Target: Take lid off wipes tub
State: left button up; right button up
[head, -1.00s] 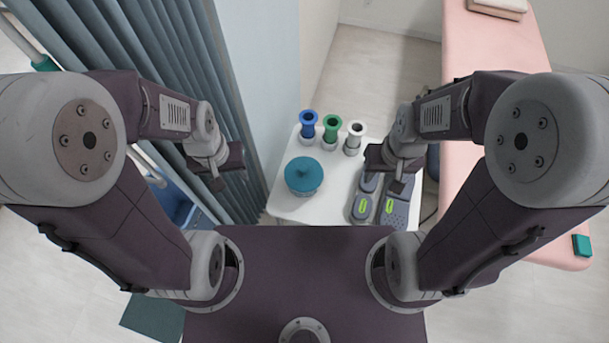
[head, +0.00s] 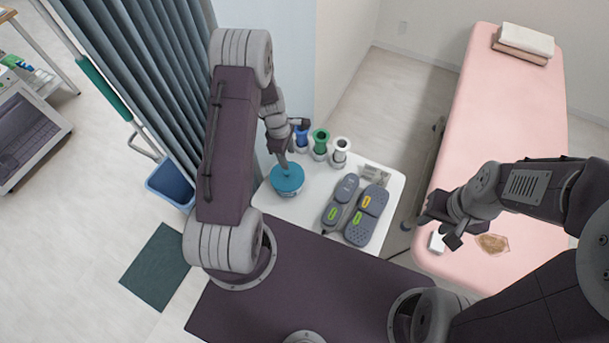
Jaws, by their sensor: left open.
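The wipes tub (head: 288,190) stands upright on the white trolley top (head: 300,212). Its round teal lid (head: 290,177) with a small knob is on it, and covers most of the tub from above. My left gripper (head: 291,149) is open and empty, reaching over the back of the tub. One finger hangs just above the lid near the knob; I cannot tell whether it touches.
Blue (head: 302,140), green (head: 320,143) and white (head: 340,150) topped holders stand close behind the tub. A blue curtain (head: 150,80) hangs at left. The pink couch (head: 495,130) holds folded towels (head: 525,42).

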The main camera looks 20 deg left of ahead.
aim_at(286, 171)
pick_arm(q)
jog(key=shift+s+a+f, duration=0.15)
jog(key=shift+a+f, duration=0.1)
jog(key=shift+a, duration=0.25)
jog(key=shift+s+a+f, duration=0.15)
jog(key=shift+a+f, duration=0.05)
jog(key=shift+a, duration=0.3)
notch_tip(286, 171, down, 3)
jog(key=shift+r, duration=0.15)
jog(key=shift+w+d+f, duration=0.1)
jog(key=shift+d+f, duration=0.2)
jog(key=shift+d, duration=0.15)
jog(key=shift+d+f+p, duration=0.1)
jog(key=shift+f+p, duration=0.2)
jog(key=shift+p, duration=0.05)
jog(key=f, duration=0.4)
jog(key=shift+a+f+p, duration=0.15)
jog(key=shift+a+p, duration=0.1)
jog(key=shift+p, duration=0.1)
jog(key=shift+f, duration=0.2)
jog(key=shift+d, duration=0.2)
pick_arm(e)
jog(key=shift+w+a+r, duration=0.1)
jog(key=shift+a+r, duration=0.7)
jog(key=shift+r, duration=0.3)
pick_arm(q)
jog(key=c, duration=1)
grip_shut()
pick_arm(e)
jog(key=shift+a, duration=0.1)
